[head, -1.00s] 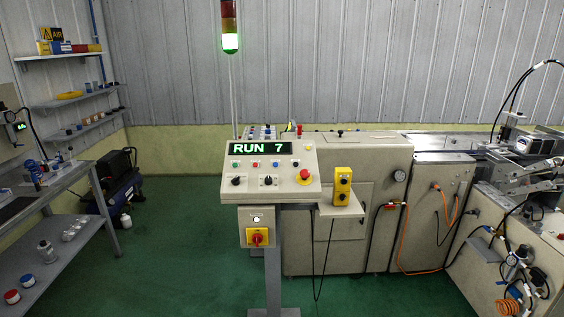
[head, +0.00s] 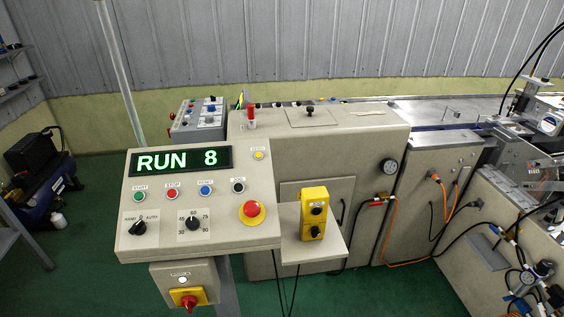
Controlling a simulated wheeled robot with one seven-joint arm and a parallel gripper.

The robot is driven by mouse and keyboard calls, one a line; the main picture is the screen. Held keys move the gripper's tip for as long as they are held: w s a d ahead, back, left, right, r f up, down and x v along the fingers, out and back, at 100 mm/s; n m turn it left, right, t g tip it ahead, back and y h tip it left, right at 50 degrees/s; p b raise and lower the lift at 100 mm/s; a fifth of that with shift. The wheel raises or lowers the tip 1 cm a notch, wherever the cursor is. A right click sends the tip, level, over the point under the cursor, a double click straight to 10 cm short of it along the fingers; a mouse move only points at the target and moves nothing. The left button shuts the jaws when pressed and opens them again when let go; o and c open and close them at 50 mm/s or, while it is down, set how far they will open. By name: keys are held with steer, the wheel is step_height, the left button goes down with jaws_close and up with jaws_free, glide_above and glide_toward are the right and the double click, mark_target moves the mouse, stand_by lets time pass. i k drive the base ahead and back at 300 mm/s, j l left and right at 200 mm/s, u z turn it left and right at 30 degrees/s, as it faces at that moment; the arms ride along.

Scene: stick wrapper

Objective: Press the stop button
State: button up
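The control console (head: 140,233) stands left of centre in the head view, its panel tilted toward me. Its display (head: 180,161) reads "RUN 8" in green. Below the display is a row of small buttons: a green start button (head: 139,197), the red stop button (head: 172,194) with a "STOP" label above it, a blue button (head: 205,190) and a black button (head: 238,187). A larger red mushroom button on a yellow base (head: 251,210) sits at the panel's lower right. My gripper is not in view.
A yellow two-button box (head: 314,213) stands on a small shelf (head: 328,245) right of the console. A red-yellow rotary switch (head: 188,299) is below the panel. The beige machine (head: 352,150) fills the space behind. Green floor is open at left.

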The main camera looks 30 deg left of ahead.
mark_target(171, 193)
steer(key=i+l+z, duration=0.15)
steer(key=z, duration=0.25)
steer(key=i+z, duration=0.15)
steer(key=z, duration=0.25)
steer(key=i+l+z, duration=0.1)
steer(key=z, duration=0.3)
steer(key=i+j+z, duration=0.1)
steer(key=i+z, duration=0.3)
steer(key=z, duration=0.4)
steer(key=i+u, duration=0.15)
steer(key=u, duration=0.3)
steer(key=i+l+u, duration=0.1)
steer(key=u, duration=0.3)
steer(key=i+l+u, duration=0.15)
steer(key=u, duration=0.3)
steer(key=i+l+u, duration=0.15)
steer(key=u, duration=3.45)
